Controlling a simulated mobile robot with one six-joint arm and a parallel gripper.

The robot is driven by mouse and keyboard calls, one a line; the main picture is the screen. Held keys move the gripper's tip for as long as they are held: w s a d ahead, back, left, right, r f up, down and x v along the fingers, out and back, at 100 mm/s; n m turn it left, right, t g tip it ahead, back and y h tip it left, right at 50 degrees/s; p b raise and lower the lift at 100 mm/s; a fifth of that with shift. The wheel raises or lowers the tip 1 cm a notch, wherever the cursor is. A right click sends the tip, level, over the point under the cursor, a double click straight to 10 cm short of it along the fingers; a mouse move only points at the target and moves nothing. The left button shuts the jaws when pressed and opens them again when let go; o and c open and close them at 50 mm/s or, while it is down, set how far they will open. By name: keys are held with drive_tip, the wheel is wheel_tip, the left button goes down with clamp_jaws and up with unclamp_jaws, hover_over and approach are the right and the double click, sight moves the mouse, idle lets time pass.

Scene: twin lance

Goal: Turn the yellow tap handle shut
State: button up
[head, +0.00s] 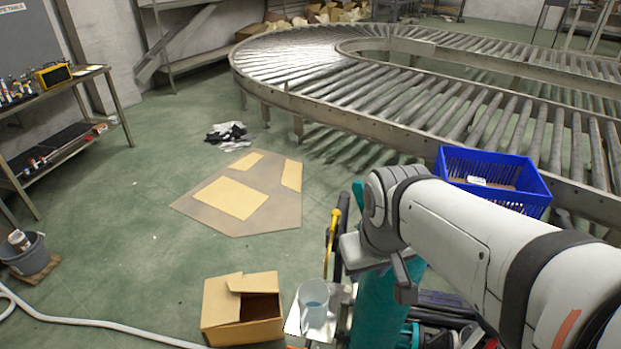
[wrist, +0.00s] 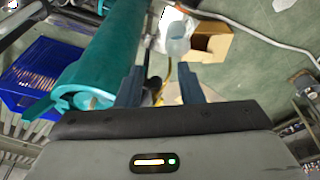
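The yellow tap handle (head: 331,235) shows in the head view as a narrow upright yellow strip, beside a dark post and left of my gripper (head: 378,272). In the wrist view, a thin yellow piece (wrist: 167,73) that looks like the handle shows between and beyond my fingers. My gripper (wrist: 160,85) is open there, its two dark fingers wide apart with nothing held. The tap body is not clear in either view.
A teal cylinder (head: 376,310) stands below my gripper. A clear container (head: 314,300) and an open cardboard box (head: 242,318) are to its left. A blue crate (head: 495,180) stands by the roller conveyor (head: 420,100).

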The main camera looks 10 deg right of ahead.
drive_tip(key=w+f+n+h+b, duration=0.2)
drive_tip(key=w+n, duration=0.9)
drive_tip(key=n, duration=0.3)
drive_tip(key=n+h+b, duration=0.1)
drive_tip(key=n+h, duration=0.1)
drive_tip(key=n, duration=1.5)
approach(332, 226)
drive_tip(key=shift+t+y, duration=0.3)
drive_tip(key=x, duration=0.5)
drive_tip(key=b+x, duration=0.1)
drive_tip(key=x, duration=0.1)
drive_tip(key=shift+s+d+f, duration=0.15)
drive_tip(key=shift+d+f, duration=0.15)
drive_tip(key=shift+f, duration=0.1)
